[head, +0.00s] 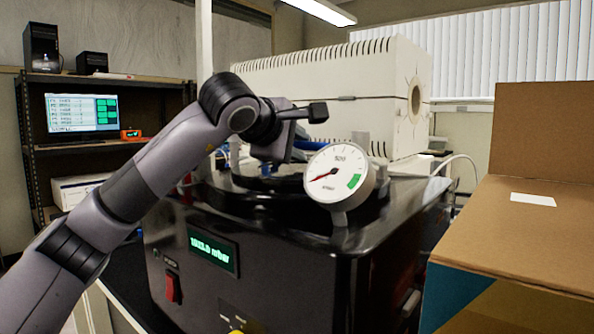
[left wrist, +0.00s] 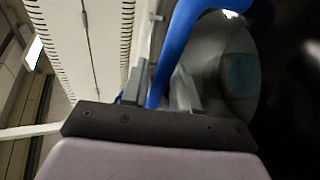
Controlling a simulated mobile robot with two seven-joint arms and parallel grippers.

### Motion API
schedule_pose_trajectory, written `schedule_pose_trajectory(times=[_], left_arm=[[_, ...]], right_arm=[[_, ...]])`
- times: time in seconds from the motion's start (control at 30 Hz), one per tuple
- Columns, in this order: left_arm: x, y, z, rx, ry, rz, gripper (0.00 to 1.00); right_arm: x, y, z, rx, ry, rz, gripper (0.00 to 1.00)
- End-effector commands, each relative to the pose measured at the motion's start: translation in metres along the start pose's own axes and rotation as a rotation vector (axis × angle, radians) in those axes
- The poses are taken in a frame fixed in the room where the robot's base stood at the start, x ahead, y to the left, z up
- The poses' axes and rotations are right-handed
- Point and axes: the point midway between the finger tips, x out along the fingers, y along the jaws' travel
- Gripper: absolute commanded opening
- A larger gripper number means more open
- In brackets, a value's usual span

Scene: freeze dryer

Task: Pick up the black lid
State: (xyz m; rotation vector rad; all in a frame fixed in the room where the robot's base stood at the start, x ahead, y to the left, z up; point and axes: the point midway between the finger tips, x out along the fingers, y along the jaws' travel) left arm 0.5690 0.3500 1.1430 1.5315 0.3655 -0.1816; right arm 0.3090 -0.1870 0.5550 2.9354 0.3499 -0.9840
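My left gripper (head: 290,130) is above the top of the black freeze dryer, behind the gauge, in the head view. In the left wrist view its two grey fingers (left wrist: 160,88) stand apart, with a blue hose (left wrist: 184,35) showing between them; I cannot tell whether they touch it. A dark round piece that may be the black lid (head: 262,180) lies on the machine's top below the gripper, partly hidden by my arm and the gauge. The left wrist view shows a grey round surface and dark areas at right, too unclear to name. My right gripper is not in view.
A white dial gauge (head: 340,174) stands at the front of the machine (head: 290,285). A large cream vented unit (head: 345,90) stands behind it. An open cardboard box (head: 530,230) is at right. A shelf with a monitor (head: 82,113) is at left.

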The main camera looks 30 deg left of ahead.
Motion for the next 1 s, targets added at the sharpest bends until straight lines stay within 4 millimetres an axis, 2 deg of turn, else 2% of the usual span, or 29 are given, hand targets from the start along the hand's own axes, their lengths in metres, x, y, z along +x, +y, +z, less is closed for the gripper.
schedule_pose_trajectory(times=[0.07, 0.1, 0.17, 0.2, 0.67, 0.87, 1.0], left_arm=[[0.0, 0.0, 0.0, 0.0, 0.0, 0.0, 0.29], [0.0, 0.0, 0.0, 0.0, -0.001, 0.0, 0.26], [0.0, 0.0, 0.0, 0.0, -0.001, 0.0, 0.06], [0.0, 0.0, 0.0, 0.0, -0.001, 0.0, 0.0], [-0.003, 0.007, 0.001, -0.004, -0.003, 0.002, 0.0], [-0.013, 0.032, 0.001, -0.004, -0.004, 0.006, 0.0], [-0.024, 0.062, 0.001, -0.004, -0.004, 0.009, 0.0]], right_arm=[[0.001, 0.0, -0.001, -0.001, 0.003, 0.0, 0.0], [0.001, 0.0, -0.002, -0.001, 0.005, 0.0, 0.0], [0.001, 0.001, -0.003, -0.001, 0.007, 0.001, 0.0], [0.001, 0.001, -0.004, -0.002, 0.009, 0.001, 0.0], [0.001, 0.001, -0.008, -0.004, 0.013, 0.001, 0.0], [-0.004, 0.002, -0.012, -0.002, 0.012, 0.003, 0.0], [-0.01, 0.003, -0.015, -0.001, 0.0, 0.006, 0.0]])
